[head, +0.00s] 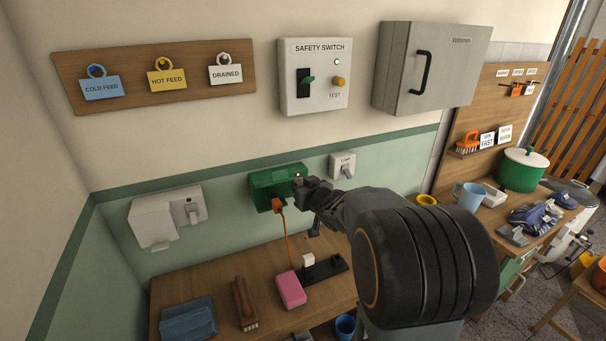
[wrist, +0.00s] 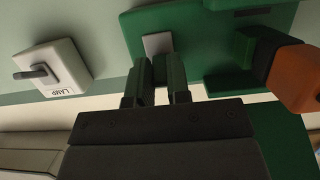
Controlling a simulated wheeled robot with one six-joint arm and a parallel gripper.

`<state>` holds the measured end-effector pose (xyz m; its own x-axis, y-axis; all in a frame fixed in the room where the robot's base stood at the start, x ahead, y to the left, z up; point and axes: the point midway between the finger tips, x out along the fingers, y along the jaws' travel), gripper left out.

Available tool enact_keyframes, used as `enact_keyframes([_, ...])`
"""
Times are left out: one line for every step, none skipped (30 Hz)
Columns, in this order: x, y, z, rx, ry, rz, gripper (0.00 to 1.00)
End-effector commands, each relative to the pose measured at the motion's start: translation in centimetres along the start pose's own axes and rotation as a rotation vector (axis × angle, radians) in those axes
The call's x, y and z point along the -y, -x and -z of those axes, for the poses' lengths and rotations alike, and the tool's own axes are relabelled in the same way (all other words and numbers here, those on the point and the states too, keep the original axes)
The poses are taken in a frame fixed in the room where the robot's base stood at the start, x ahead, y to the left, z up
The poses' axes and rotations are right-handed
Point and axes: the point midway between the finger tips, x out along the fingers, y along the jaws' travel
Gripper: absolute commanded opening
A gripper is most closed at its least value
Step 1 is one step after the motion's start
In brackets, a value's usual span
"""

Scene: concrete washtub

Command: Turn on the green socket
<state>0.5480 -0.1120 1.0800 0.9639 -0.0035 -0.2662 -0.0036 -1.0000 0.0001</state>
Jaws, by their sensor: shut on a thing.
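The green socket (head: 266,184) is a green box on the wall, in the middle of the head view. An orange plug (head: 277,205) with an orange cord sits in it. The plug also shows at the right of the wrist view (wrist: 298,80). My gripper (head: 301,186) is at the right end of the socket. In the wrist view its two dark fingers (wrist: 158,68) meet the socket's face (wrist: 190,22) at the small grey switch plate (wrist: 157,43). The jaws are shut on the switch lever, which the fingers mostly hide. I cannot tell the lever's position.
A white lamp switch (head: 342,165) is close by on the right; its lever shows in the wrist view (wrist: 48,68). A white socket (head: 150,222) is at the left. The safety switch box (head: 315,92) is above. A wooden bench (head: 220,290) with several items is below.

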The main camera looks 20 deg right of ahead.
Motion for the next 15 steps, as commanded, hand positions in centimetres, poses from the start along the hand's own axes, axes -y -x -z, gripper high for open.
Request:
enact_keyframes([0.03,0.21,1.00,0.025,-0.001,0.001,0.00])
enact_keyframes([0.03,0.20,1.00,0.037,-0.001,0.001,0.00])
enact_keyframes([0.03,0.18,1.01,0.051,-0.001,0.001,0.00])
enact_keyframes([0.03,0.17,0.98,0.061,-0.001,0.001,0.00])
enact_keyframes([0.03,0.15,0.93,0.070,-0.002,0.001,0.00])
enact_keyframes([0.02,0.12,0.85,0.081,-0.002,0.001,0.00])
enact_keyframes([0.02,0.11,0.79,0.087,-0.001,0.000,0.00])
enact_keyframes([0.02,0.10,0.74,0.092,-0.001,0.000,0.00])
enact_keyframes([0.02,0.08,0.67,0.097,-0.001,0.000,0.00])
enact_keyframes([0.02,0.07,0.61,0.100,-0.001,0.000,0.00])
enact_keyframes([0.02,0.05,0.55,0.102,0.000,0.000,0.00])
enact_keyframes([0.02,0.04,0.49,0.103,0.000,0.000,0.00])
enact_keyframes([0.01,0.02,0.45,0.103,0.000,0.000,0.00])
enact_keyframes([0.01,0.01,0.42,0.103,0.000,0.000,0.00])
enact_keyframes([0.01,0.01,0.39,0.103,0.000,0.000,0.00])
